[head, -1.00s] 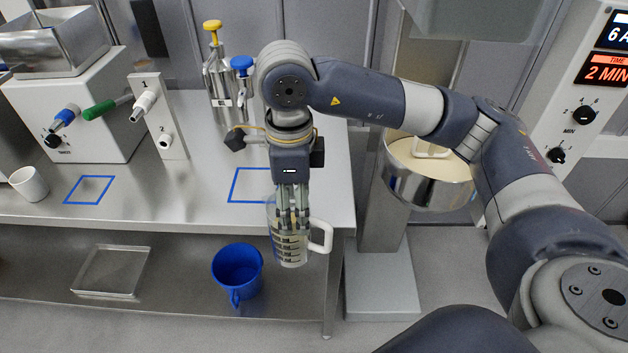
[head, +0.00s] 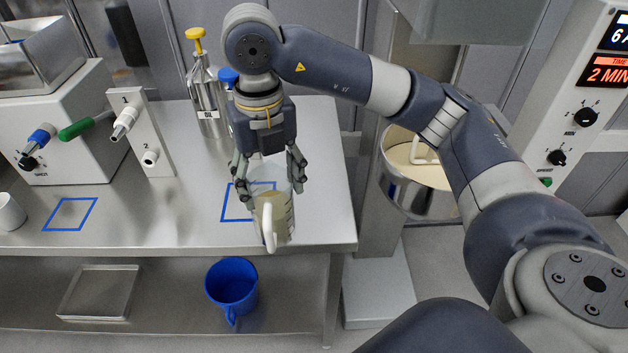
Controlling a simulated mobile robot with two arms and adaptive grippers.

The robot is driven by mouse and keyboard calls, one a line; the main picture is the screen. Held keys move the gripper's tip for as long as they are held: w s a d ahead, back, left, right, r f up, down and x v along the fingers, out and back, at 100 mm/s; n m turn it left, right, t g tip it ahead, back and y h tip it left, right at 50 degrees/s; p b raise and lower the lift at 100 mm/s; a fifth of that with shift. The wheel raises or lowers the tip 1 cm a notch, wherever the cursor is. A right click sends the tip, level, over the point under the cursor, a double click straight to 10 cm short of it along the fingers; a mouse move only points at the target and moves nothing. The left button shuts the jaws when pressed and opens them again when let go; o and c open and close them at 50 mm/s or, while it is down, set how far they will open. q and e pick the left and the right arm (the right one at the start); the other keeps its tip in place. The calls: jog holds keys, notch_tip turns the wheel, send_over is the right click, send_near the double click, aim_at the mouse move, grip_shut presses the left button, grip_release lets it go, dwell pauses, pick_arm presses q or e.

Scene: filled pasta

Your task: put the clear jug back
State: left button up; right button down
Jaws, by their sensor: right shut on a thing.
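The clear jug (head: 281,214) is at the front right part of the steel counter (head: 180,222), close to its front edge. It looks upright, with its white handle towards me, and overlaps the right-hand blue square outline (head: 225,203). My right gripper (head: 269,188) comes from above and is shut on the jug, with its fingers on either side of it. I cannot tell whether the jug's base touches the counter. My left gripper is not in view.
Two bottles, yellow-topped (head: 205,95) and blue-topped (head: 228,77), stand behind my gripper. A mixer bowl (head: 415,185) is at right. The left blue square (head: 70,214) is empty.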

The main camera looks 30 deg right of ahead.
jog(key=w+d+f+p, duration=0.2)
jog(key=w+d, duration=0.1)
jog(key=d, duration=0.4)
jog(key=w+d+f+p, duration=0.2)
jog(key=w+d+f, duration=0.1)
jog(key=d, duration=0.4)
jog(key=shift+w+p, duration=0.3)
jog(key=shift+p, duration=0.1)
jog(key=shift+f, duration=0.15)
jog(key=shift+c, duration=2.3)
grip_release()
